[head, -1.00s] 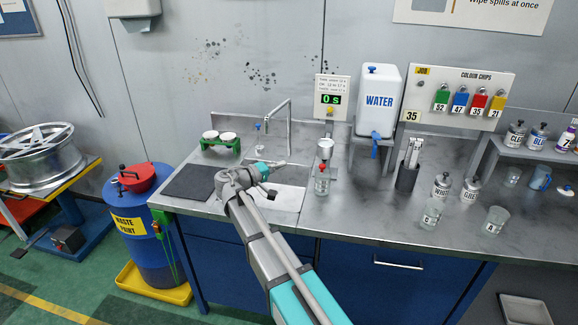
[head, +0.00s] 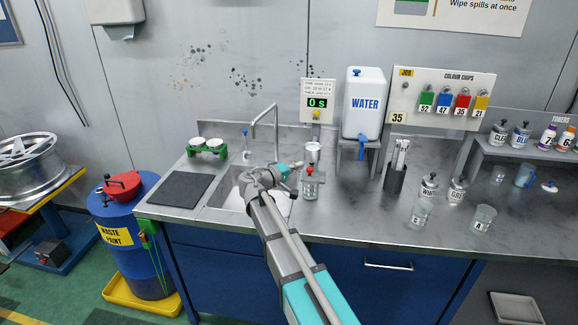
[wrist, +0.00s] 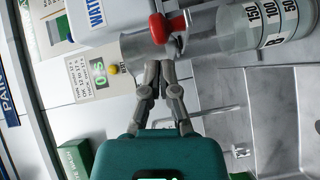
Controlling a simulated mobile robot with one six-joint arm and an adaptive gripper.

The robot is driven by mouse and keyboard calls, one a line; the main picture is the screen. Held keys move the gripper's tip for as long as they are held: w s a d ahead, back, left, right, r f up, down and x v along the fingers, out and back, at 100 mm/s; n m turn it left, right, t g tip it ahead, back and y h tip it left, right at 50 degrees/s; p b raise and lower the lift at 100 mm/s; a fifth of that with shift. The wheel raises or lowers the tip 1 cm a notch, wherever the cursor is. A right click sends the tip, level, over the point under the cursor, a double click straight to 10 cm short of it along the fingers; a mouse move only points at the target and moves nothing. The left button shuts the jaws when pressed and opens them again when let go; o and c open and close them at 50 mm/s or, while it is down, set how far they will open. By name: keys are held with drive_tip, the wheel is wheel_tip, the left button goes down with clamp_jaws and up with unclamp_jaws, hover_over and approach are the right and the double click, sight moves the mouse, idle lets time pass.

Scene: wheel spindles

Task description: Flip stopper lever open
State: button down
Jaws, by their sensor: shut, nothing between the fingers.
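A metal cup (head: 312,152) stands over a clear beaker (head: 312,190) on the counter beside the sink. A red stopper lever (head: 308,170) shows at the cup's lower end. In the wrist view the lever (wrist: 157,28) crosses the grey cup (wrist: 138,46), and the beaker (wrist: 262,25) with its scale lies to the right. My gripper (head: 298,165) is just left of the cup in the head view. In the wrist view my gripper (wrist: 163,58) has its fingers together, empty, with the tips close to the lever. I cannot tell whether they touch it.
A timer sign (head: 317,101) reading 0 s stands behind the cup. A tap (head: 275,130) rises behind the sink. The water container (head: 362,104) and a dark holder (head: 395,178) stand to the right. Labelled jars (head: 457,190) stand farther right.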

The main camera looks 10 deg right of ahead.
drive_tip(key=shift+s+d+f, duration=0.1)
drive_tip(key=shift+s+d, duration=0.15)
drive_tip(key=shift+s, duration=0.05)
drive_tip(key=shift+s+a, duration=0.15)
drive_tip(key=shift+a, duration=0.05)
idle(0.3)
